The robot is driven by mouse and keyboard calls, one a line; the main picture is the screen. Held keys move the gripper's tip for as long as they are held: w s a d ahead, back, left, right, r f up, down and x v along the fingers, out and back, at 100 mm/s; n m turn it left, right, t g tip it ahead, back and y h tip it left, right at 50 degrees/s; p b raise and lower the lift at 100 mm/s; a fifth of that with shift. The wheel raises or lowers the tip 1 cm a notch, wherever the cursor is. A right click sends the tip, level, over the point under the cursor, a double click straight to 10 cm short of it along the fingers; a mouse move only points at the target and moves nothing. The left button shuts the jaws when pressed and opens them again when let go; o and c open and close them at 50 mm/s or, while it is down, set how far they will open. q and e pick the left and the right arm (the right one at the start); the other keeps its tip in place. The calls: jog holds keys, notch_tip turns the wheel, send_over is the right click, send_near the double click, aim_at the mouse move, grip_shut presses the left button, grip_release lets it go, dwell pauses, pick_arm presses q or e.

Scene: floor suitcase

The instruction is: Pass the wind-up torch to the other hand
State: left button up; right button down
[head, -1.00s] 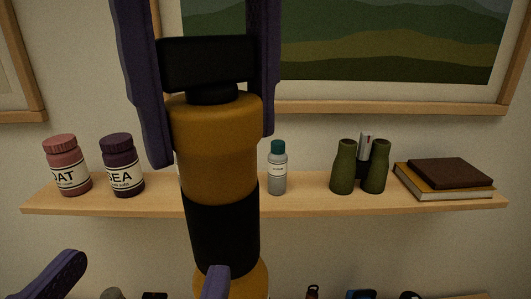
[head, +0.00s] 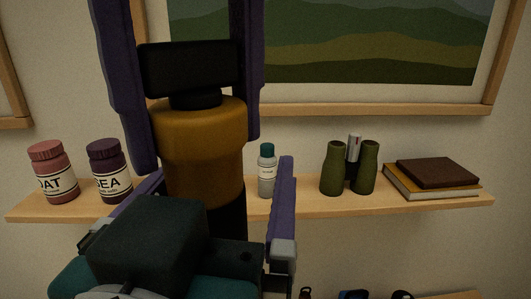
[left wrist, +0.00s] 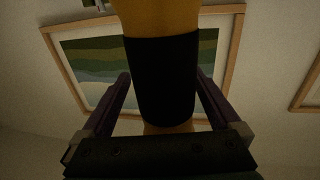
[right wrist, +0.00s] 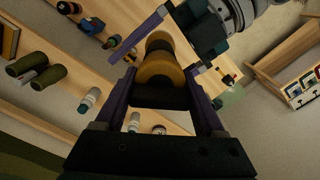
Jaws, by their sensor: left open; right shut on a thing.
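The wind-up torch (head: 200,150) is amber with a black grip band and a black end piece, and it stands roughly upright in the head view. My right gripper (head: 198,153) reaches down from above, shut on the torch's upper part. My left gripper (head: 218,176) comes from below, open, with a finger on either side of the torch's lower part, which its body hides in the head view. The left wrist view shows the black band (left wrist: 163,80) between the open left fingers; contact cannot be told. The right wrist view shows the torch (right wrist: 158,68) extending away from the right fingers.
Behind is a wall shelf (head: 400,207) with two labelled jars (head: 110,172), a small bottle (head: 267,172), green binoculars (head: 334,168) and stacked books (head: 434,178). A framed picture (head: 350,50) hangs above. Small items stand on a lower level.

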pick_arm(q)
jog(key=shift+w, duration=0.2)
jog(key=shift+s+d, duration=0.1)
jog(key=shift+d, duration=0.1)
grip_shut()
pick_arm(e)
jog(key=shift+a, duration=0.15)
pick_arm(q)
jog(key=shift+r, duration=0.1)
pick_arm(e)
jog(key=shift+c, duration=2.2)
grip_release()
pick_arm(q)
jog(key=shift+a, duration=0.1)
pick_arm(e)
jog(key=o, duration=0.4)
jog(key=shift+o, duration=0.2)
jog(key=shift+r, duration=0.1)
